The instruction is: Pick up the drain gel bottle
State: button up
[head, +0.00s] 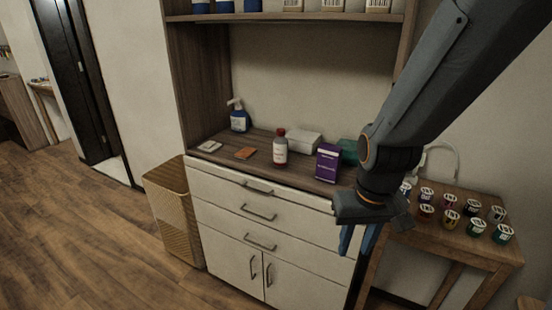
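A pale bottle with a dark red cap and a label (280,148) stands upright on the wooden top of the white cabinet (218,193). It is most likely the drain gel bottle, though its label is too small to read. My gripper (357,241) hangs in front of the cabinet's right end, pointing down, to the right of the bottle and well apart from it. Its two blue fingers are spread with a gap between them and hold nothing.
A purple box (327,163) stands right of the bottle, a white box (303,141) behind it. An orange packet (245,153) and a blue spray bottle (239,117) are left. A shelf (280,17) hangs above. A side table (453,245) holds several small cups. A wicker basket (172,208) stands left.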

aim_at(281, 143)
jog(key=u, duration=1.75)
jog(key=i, duration=0.7)
jog(key=z, duration=2.55)
